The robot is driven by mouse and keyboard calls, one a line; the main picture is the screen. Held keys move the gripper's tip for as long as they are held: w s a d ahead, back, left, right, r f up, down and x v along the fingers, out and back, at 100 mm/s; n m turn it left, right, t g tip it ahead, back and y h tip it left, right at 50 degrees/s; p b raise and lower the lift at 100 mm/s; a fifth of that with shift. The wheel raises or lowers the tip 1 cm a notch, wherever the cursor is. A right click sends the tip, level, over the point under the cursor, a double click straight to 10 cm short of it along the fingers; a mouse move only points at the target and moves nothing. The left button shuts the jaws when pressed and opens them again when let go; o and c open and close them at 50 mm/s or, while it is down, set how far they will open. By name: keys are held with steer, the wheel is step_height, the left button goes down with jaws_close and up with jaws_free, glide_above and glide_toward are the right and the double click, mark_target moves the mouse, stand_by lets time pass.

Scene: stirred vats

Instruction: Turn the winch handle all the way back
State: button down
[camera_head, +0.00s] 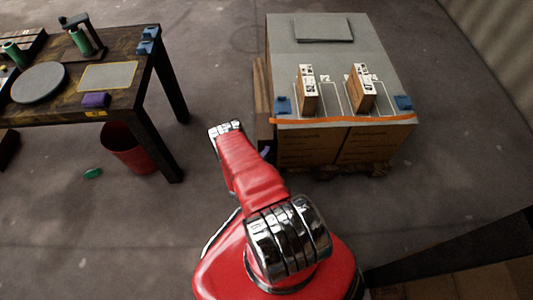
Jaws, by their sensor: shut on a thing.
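I cannot make out a winch handle in the head view. My red arm reaches up the middle of the picture, toward the left side of the box stack (355,146). My gripper is not visible; the arm's own links hide its end. A small bluish-purple piece (265,153) shows just right of the arm, beside the stack; I cannot tell what it belongs to. An orange strap (345,121) runs along the front top edge of the stack, with a blue block (282,105) near its left end and another (403,103) near its right end.
Two small cartons, left (307,92) and right (361,90), stand on the stack's grey top. A dark wooden table (148,75) at the left holds a grey disc (38,82) and green cylinders. A red bin (130,150) stands below it. Floor between table and stack is clear.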

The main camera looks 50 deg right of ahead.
steer(key=shift+w+a+f+n, duration=0.15)
steer(key=shift+w+n, duration=0.15)
steer(key=c, duration=1.9)
jaws_free()
steer(key=shift+s, duration=0.15)
steer(key=v, duration=1.3)
steer(key=shift+a, duration=0.35)
steer(key=shift+s+f, duration=0.1)
